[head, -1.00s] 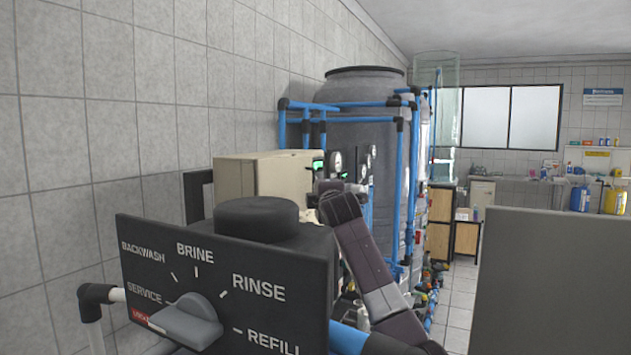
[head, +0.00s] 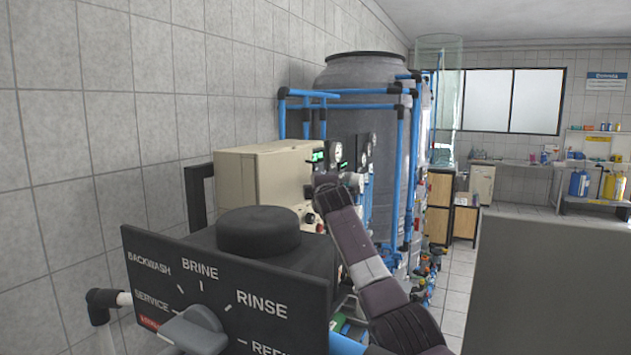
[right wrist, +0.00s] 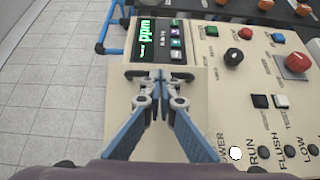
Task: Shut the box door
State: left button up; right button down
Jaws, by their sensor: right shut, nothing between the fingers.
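The beige control box (head: 262,178) stands against the left wall in the head view, its front seen at a slant. In the right wrist view its beige panel (right wrist: 205,110) carries a lit display, buttons and knobs. I cannot tell how far the door is open, or where its edge is. My right gripper (right wrist: 160,78) is shut and empty, its tips over the panel just below the display. A paler beige square lies behind its fingers. In the head view my right arm reaches up to the box front; its fingers cannot be made out there. My left gripper is not in view.
A black valve with a dial plate (head: 215,290) fills the near left, below the box. Blue pipes (head: 400,180) and a large grey tank (head: 350,95) stand behind. A grey panel (head: 550,285) blocks the near right. Tiled floor (head: 458,290) shows between.

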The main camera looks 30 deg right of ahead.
jog(key=shift+a+x, duration=0.2)
jog(key=shift+x, duration=0.85)
jog(key=shift+w+a, duration=0.1)
